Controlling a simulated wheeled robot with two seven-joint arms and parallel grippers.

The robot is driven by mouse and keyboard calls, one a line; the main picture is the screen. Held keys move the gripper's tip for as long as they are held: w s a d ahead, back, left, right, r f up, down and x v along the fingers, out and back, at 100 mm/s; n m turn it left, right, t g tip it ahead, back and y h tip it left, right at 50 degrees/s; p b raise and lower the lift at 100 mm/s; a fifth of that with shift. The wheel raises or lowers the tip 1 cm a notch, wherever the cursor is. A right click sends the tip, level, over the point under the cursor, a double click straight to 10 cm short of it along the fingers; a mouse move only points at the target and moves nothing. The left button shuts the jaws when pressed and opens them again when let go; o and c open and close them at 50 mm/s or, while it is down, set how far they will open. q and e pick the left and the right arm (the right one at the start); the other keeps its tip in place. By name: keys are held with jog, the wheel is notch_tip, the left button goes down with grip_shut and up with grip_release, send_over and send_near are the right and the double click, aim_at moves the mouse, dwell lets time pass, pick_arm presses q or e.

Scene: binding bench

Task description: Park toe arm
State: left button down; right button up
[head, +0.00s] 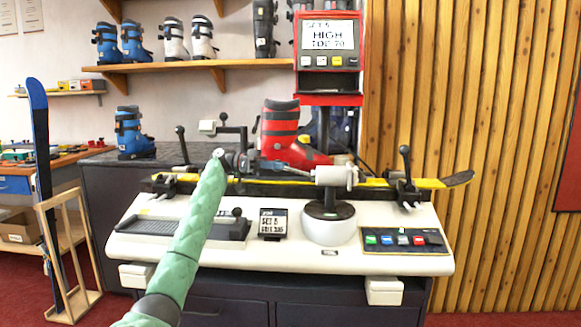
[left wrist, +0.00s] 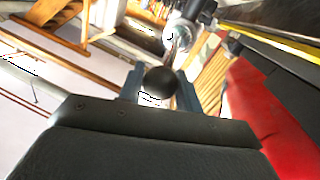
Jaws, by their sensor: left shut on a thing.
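A metal rod and fitting (left wrist: 178,35) lie just beyond the knob. In the head view the gripper and arm hide the knob and part of the toe mechanism. My right gripper is not in view.
Upright black-knobbed levers stand at left (head: 181,143) and right (head: 405,162). A white cylinder (head: 336,177) sits on a pedestal at the bench middle.

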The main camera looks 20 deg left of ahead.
pick_arm(q)
jog(key=shift+w+a+r, duration=0.1)
dwell(0.3)
jog(key=c, duration=1.1)
grip_release()
jog(key=shift+c, duration=0.2)
jog(key=shift+o, duration=0.5)
jog(key=shift+w, duration=0.1)
jog(key=a, duration=0.7)
jog(key=shift+s+a+p, duration=0.35)
jog(key=shift+s, duration=0.1)
